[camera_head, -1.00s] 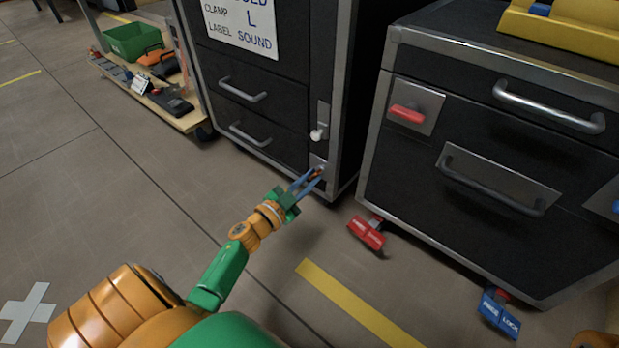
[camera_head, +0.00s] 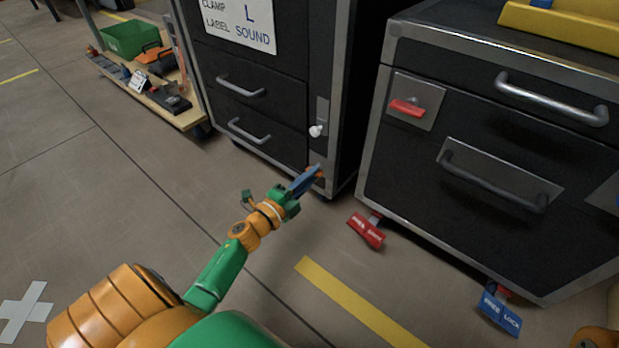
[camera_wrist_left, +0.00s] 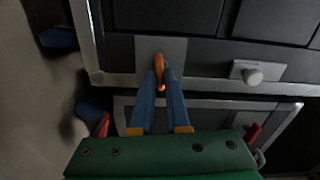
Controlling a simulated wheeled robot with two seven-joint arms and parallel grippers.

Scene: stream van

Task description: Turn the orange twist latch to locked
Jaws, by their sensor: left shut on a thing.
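The orange twist latch (camera_wrist_left: 159,68) sits on a grey plate (camera_wrist_left: 174,48) low on the dark cabinet. In the wrist view it lies between the blue fingertips of my left gripper (camera_wrist_left: 161,86), which is shut on it. In the head view the left gripper (camera_head: 313,174) reaches the lower right corner of the tall cabinet (camera_head: 290,60), and only a bit of the orange latch (camera_head: 317,170) shows past the fingers. The latch's exact angle is partly hidden. My right gripper is not in view.
A white knob (camera_head: 316,131) sits above the latch. A second cabinet with a red latch (camera_head: 407,108) stands to the right, with a red pedal (camera_head: 366,232) and a blue pedal (camera_head: 500,312) near the floor. A low cart (camera_head: 180,117) stands at the left. The floor in front is clear.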

